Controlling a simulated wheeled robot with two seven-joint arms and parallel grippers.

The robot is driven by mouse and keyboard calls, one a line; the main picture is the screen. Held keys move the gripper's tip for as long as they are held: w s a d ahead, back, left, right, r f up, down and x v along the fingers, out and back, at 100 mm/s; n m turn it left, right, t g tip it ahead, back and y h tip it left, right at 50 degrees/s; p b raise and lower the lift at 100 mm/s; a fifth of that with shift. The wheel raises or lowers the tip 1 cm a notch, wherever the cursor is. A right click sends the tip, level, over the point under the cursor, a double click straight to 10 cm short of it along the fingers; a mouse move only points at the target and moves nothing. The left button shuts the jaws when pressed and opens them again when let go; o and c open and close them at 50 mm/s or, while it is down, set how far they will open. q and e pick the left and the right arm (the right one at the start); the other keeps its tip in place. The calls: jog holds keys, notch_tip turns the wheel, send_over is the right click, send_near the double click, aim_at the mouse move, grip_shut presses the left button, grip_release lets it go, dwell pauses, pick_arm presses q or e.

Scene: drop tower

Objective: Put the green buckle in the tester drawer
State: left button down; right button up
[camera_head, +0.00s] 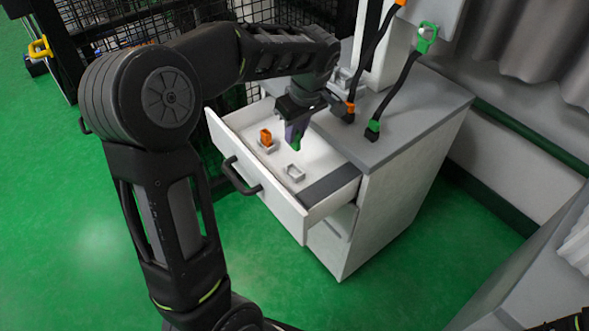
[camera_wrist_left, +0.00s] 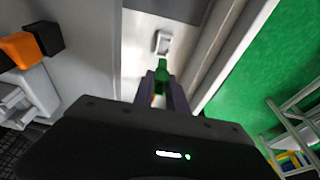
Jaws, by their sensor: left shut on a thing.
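The tester drawer (camera_head: 262,185) is pulled out of the white cabinet. My left gripper (camera_head: 295,133) is over the open drawer, pointing down and shut on the green buckle (camera_head: 296,148). The buckle's green end sticks out below the fingers, apart from the drawer floor. In the left wrist view the green buckle (camera_wrist_left: 162,72) shows between the fingertips. An empty grey holder (camera_head: 294,173) sits on the drawer floor below it, and this holder (camera_wrist_left: 162,42) also shows beyond the buckle in the wrist view. My right gripper is not in view.
An orange buckle (camera_head: 266,138) stands in another holder in the drawer. On the grey cabinet top (camera_head: 410,110), black straps with green (camera_head: 374,126) and orange (camera_head: 350,107) ends hang down. A green handle-like end (camera_head: 426,36) is higher up. Wire mesh stands behind the drawer.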

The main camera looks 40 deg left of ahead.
aim_at(297, 140)
pick_arm(q)
jog(key=shift+d+b+x, duration=0.2)
jog(key=shift+d+x, duration=0.05)
jog(key=shift+x, duration=0.85)
jog(key=shift+d+b+x, duration=0.15)
jog(key=shift+d+x, duration=0.1)
jog(key=shift+x, duration=0.85)
jog(key=shift+s+f, duration=0.15)
jog(key=shift+d+b+x, duration=0.2)
jog(key=shift+x, duration=0.6)
jog(key=shift+d+b+x, duration=0.15)
jog(key=shift+x, duration=0.65)
jog(key=shift+d+b+x, duration=0.2)
jog(key=shift+x, duration=0.6)
jog(key=shift+s+f, duration=0.15)
jog(key=shift+f, duration=0.1)
jog(key=shift+f+b, duration=0.15)
jog(key=shift+b, duration=0.15)
jog(key=c, duration=1.3)
grip_release()
jog(key=shift+c, duration=0.2)
